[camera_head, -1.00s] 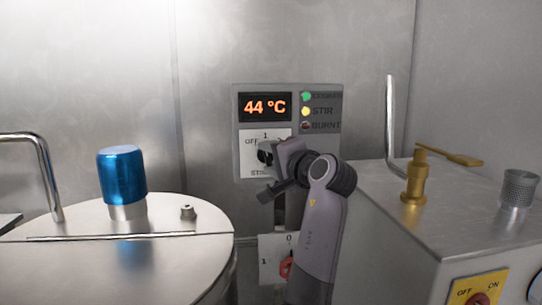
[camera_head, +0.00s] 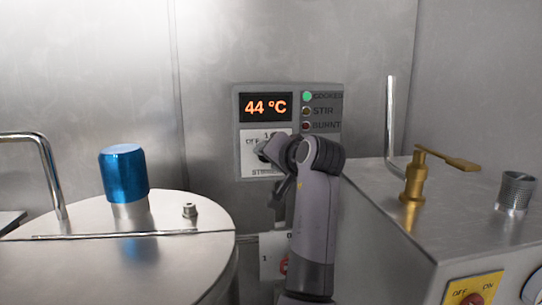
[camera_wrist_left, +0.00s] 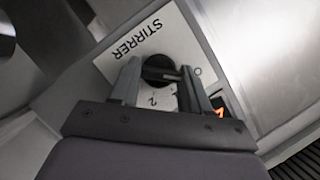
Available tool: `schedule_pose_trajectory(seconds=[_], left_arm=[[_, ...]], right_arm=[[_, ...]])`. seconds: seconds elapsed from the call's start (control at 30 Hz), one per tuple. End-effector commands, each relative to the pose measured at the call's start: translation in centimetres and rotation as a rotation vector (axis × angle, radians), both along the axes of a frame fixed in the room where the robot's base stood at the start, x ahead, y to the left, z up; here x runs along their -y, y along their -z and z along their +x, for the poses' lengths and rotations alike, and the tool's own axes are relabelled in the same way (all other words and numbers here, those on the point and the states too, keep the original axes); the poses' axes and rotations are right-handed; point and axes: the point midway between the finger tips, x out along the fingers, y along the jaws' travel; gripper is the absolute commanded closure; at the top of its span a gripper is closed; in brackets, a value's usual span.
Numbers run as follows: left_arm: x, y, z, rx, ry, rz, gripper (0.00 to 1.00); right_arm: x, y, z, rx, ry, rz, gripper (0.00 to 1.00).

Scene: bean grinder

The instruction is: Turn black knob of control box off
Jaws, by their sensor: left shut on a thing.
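The control box (camera_head: 240,165) is a grey wall panel with a display reading 44 °C and a white STIRRER plate. Its COOKED light glows green; STIR and BURNT look dark. The black knob (camera_wrist_left: 158,69) sits on the STIRRER plate in the left wrist view. My left gripper (camera_wrist_left: 162,83) has a finger on either side of the knob and is shut on its handle. In the head view my left gripper (camera_head: 271,165) is at the plate, and its wrist hides most of the knob. The knob's exact setting is hard to read. My right gripper is not in view.
A steel drum with a blue cap (camera_head: 123,174) stands left. A steel machine with a brass tap (camera_head: 414,178) and an upright pipe (camera_head: 390,115) stands close on the right. A lower switch plate with a red knob (camera_head: 284,264) is partly behind my arm.

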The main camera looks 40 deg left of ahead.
Motion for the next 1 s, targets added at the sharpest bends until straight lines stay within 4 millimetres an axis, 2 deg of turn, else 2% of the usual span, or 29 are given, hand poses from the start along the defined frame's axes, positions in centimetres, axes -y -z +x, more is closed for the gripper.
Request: schedule_pose_trajectory(seconds=[0.37,0.4,0.47,1.0], left_arm=[[0.05,0.07,0.03,0.006,0.001,-0.008,0.84],[0.05,0.07,0.03,0.006,0.002,-0.007,0.47],[0.05,0.07,0.03,0.006,0.001,-0.006,0.28],[-0.11,-0.12,0.06,0.004,0.001,-0.004,0.28]], right_arm=[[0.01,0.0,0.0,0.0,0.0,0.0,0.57],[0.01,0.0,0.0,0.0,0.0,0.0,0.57],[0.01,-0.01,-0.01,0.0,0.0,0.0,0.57],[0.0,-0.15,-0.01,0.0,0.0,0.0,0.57]])
